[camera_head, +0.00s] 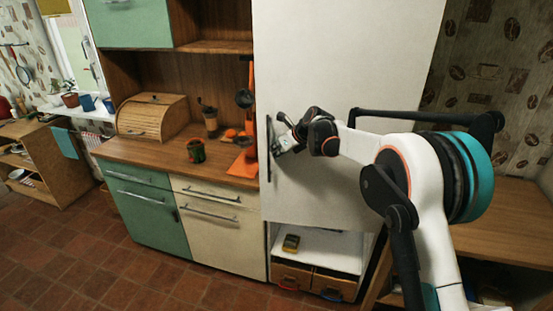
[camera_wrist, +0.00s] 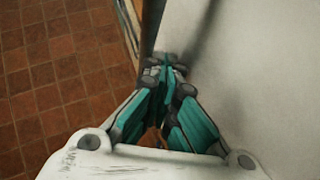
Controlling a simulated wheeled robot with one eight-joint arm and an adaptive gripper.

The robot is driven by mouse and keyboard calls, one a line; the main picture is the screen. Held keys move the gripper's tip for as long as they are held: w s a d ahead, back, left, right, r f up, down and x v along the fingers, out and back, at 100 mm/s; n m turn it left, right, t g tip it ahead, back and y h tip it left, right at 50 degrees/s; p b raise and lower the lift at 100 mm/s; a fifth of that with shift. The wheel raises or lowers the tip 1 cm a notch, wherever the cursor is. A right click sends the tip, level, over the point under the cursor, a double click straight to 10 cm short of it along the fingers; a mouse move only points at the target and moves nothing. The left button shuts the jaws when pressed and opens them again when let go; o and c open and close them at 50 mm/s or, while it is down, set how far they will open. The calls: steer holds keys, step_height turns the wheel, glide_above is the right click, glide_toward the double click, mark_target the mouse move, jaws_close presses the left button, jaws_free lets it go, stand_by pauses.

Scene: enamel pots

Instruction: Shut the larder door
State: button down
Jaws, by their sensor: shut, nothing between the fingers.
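The larder door (camera_head: 345,60) is the tall white panel right of the wooden dresser in the head view. A dark upright handle (camera_head: 270,160) is near its left edge. My gripper (camera_head: 280,132) is at this left edge, close to the handle. Its fingers are shut with nothing between them. In the wrist view the fingertips (camera_wrist: 167,64) meet beside the pale door face (camera_wrist: 260,70), near a dark upright strip. I cannot tell whether they touch the door, or how far it stands from its frame.
A wooden counter (camera_head: 505,215) is at right. The tiled floor (camera_head: 90,260) in front is clear.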

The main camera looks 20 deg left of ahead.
steer(key=shift+m+t+h, duration=0.3)
steer(key=shift+m+t, duration=0.3)
steer(key=shift+m, duration=0.2)
steer(key=w, duration=0.2)
steer(key=w+a, duration=0.1)
steer(key=w, duration=0.2)
steer(key=shift+w+a+r+p, duration=0.2)
steer(key=shift+w+p, duration=0.15)
steer(key=shift+p, duration=0.05)
